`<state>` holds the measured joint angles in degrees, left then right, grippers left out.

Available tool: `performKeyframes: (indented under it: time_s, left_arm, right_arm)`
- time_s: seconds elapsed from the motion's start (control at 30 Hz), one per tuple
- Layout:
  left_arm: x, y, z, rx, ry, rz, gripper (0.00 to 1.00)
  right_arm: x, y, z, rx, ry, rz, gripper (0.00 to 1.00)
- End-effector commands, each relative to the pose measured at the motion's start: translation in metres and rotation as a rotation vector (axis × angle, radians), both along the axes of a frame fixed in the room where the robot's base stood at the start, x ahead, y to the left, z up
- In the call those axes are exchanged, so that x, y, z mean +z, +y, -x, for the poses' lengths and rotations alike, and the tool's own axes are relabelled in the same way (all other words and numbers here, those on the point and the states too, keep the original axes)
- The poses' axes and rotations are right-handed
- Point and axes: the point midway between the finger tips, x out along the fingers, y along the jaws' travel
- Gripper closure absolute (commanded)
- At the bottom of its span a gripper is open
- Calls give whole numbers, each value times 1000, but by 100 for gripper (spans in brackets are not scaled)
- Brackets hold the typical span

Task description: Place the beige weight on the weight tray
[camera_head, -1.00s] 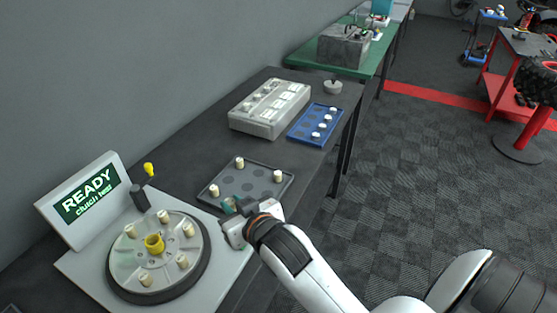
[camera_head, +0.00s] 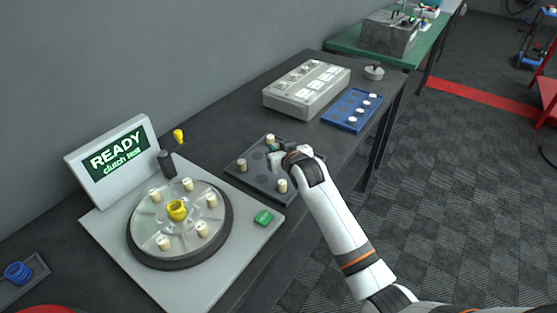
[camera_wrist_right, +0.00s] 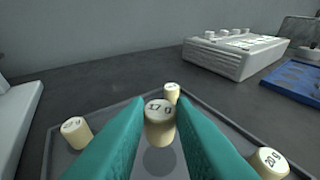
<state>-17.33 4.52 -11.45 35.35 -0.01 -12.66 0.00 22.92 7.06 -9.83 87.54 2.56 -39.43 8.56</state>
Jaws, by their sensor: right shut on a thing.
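My right gripper (camera_head: 275,158) is over the dark grey weight tray (camera_head: 236,174). In the right wrist view, its teal fingers (camera_wrist_right: 160,128) are shut on a beige weight (camera_wrist_right: 160,115), a short upright cylinder with a printed label. Below it a dark round spot shows on the tray; I cannot tell whether the weight touches the tray. The head view does not show the held weight clearly. Other beige weights stand on the tray: one at left (camera_head: 242,166), one at the back (camera_head: 270,140), one near the front (camera_head: 282,186), one at right in the wrist view (camera_wrist_right: 270,163). My left gripper is not in view.
A round clutch plate (camera_head: 160,205) with several beige weights and a yellow hub sits at left, before a READY screen (camera_head: 115,160). A green button (camera_head: 264,218) is beside it. A grey box (camera_head: 305,92) and a blue tray (camera_head: 338,120) stand beyond the weight tray.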

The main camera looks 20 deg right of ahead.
Motion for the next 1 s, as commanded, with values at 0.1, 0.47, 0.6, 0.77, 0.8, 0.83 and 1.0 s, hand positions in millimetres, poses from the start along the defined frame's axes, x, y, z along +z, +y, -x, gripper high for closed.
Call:
performKeyframes:
  time_s: [0.1,0.47,0.6,0.77,0.8,0.83,1.0]
  left_arm:
    - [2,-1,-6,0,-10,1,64]
    - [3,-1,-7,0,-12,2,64]
    - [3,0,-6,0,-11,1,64]
    - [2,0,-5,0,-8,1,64]
    - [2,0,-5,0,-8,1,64]
    - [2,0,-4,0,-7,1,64]
    - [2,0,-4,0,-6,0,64]
  right_arm:
    - [-12,0,0,0,3,0,99]
    - [-41,1,0,1,-2,0,99]
    - [-41,1,0,0,-2,0,99]
    - [-44,0,0,0,-1,0,70]
    - [-44,0,0,0,-1,0,63]
    - [-44,0,0,0,-1,0,58]
    - [-44,0,0,0,-1,0,56]
